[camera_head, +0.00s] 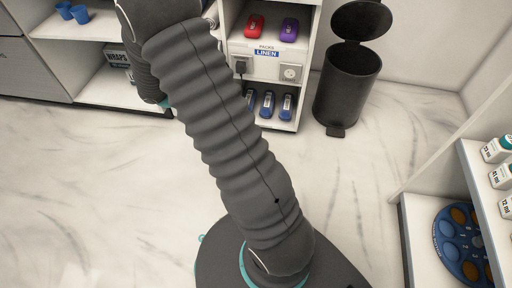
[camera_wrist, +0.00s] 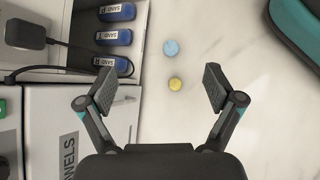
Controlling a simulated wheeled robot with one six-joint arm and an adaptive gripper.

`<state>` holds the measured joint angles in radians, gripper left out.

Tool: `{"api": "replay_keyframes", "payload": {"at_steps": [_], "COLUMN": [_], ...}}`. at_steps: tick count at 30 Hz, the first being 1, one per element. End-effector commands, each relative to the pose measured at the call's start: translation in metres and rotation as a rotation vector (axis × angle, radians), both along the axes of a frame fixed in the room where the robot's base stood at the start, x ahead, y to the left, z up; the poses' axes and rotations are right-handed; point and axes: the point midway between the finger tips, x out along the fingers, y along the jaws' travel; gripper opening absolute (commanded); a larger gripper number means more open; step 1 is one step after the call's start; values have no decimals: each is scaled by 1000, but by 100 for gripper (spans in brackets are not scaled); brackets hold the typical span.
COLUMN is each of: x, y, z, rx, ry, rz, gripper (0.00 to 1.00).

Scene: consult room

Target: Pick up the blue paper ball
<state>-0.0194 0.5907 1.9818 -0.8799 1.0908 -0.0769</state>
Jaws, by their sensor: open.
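The blue paper ball (camera_wrist: 171,47) lies on the pale marble floor in the wrist view, a small light-blue round thing. A yellow ball (camera_wrist: 175,84) lies just below it in that view, a short gap apart. My gripper (camera_wrist: 158,90) is open and empty. In the picture its two fingers stand to the left and right of the yellow ball, and the blue ball is a little beyond the fingertips. I cannot tell how far above the floor the fingers are. Neither ball shows in the head view, where my arm covers much of the middle.
A white shelf unit (camera_head: 268,73) stands at the back, with blue items (camera_wrist: 117,37) on its lowest shelf. A black cable hangs from its socket. A black pedal bin (camera_head: 346,88) stands open to its right. White shelving fills the right side. Floor at left is clear.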

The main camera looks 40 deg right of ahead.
Motion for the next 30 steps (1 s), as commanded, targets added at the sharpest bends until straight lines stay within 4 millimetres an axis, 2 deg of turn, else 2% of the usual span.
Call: {"api": "replay_keyframes", "payload": {"at_steps": [1, 9, 15, 18, 21, 24, 30], "x": [5, 23, 23, 19, 16, 14, 11], "y": [-4, -24, -36, -40, -42, -44, -54], "z": [-26, -133, -218, -253, -280, -295, -309], "rx": [-22, -133, -201, -226, -244, -256, -262], "ry": [46, 246, 387, 444, 483, 508, 524], "rz": [28, 192, 322, 378, 423, 450, 467], "gripper": [91, 91, 91, 91, 91, 91, 91]}}
